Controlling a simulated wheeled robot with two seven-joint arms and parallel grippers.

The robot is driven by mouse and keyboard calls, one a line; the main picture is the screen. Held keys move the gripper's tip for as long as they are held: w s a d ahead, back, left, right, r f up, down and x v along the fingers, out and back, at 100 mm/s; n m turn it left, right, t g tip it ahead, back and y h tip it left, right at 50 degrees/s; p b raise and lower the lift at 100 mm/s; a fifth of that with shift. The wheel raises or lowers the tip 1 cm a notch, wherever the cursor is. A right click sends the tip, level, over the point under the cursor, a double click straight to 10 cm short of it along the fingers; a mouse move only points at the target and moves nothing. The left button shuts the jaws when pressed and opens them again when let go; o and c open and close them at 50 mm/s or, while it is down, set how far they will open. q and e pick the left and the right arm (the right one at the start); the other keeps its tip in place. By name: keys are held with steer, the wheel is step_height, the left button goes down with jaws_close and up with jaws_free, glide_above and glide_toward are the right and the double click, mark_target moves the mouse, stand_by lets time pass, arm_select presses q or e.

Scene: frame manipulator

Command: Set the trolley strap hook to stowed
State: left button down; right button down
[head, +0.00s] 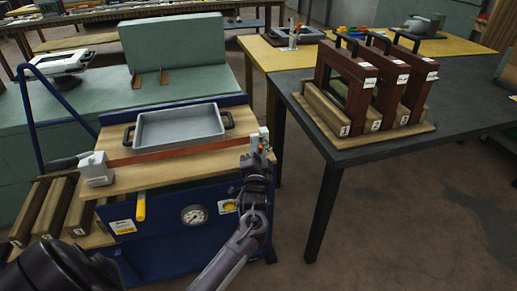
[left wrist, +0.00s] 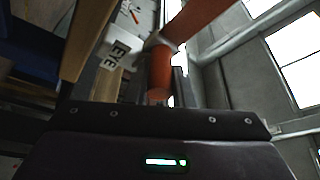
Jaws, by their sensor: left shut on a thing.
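The orange-red strap (head: 190,153) runs across the trolley's wooden top, in front of a grey tray. It goes from a grey ratchet block (head: 95,169) on the left to the pale hook fitting (head: 262,140) at the right edge. My left gripper (head: 258,160) is at this right end, just below the fitting, shut on the strap hook. In the left wrist view the strap (left wrist: 186,20) leads to a metal piece and an orange grip (left wrist: 160,76) right in front of the gripper body. The fingertips and the hook's exact seating are hidden. My right gripper is out of view.
The grey tray (head: 180,126) stands on the blue trolley (head: 165,225), which has a gauge (head: 194,215) on its front. A dark table (head: 400,125) with brown frames (head: 385,75) in a rack stands to the right. Open floor lies between and in front.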

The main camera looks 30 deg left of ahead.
arm_select(q)
steer(key=shift+s, duration=0.1)
